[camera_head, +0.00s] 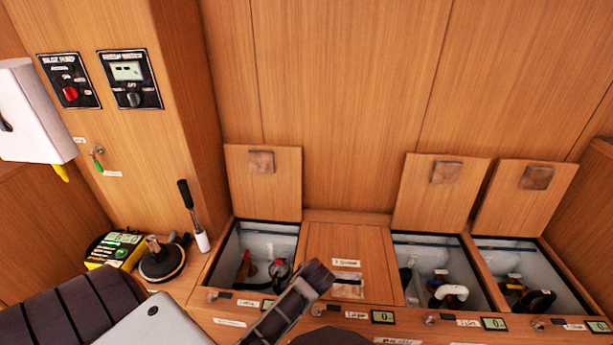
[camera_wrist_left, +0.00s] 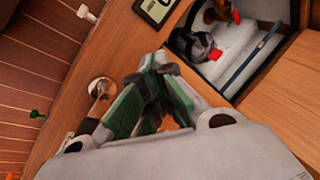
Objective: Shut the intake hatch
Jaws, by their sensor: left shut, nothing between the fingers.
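Three hatches in the bench stand open: the left one with its lid (camera_head: 240,195) upright against the wall, and two at the right with lids (camera_head: 430,210) and (camera_head: 515,215) tilted back. A lid (camera_head: 345,255) beside the left opening lies flat and closed. The small labels are too blurred to tell which hatch is the intake one. My left gripper (camera_head: 318,274) is over the bench front, right of the left opening. In the left wrist view it is shut and empty (camera_wrist_left: 157,70), beside the open compartment (camera_wrist_left: 235,75) with dark and red fittings. My right gripper is not seen.
A black hand pump (camera_head: 163,262) with an upright lever and a yellow box (camera_head: 115,248) stand left of the hatches. Two control panels (camera_head: 68,80) and a white cabinet (camera_head: 35,110) are on the left wall. Small displays (camera_head: 383,317) and latches line the bench front.

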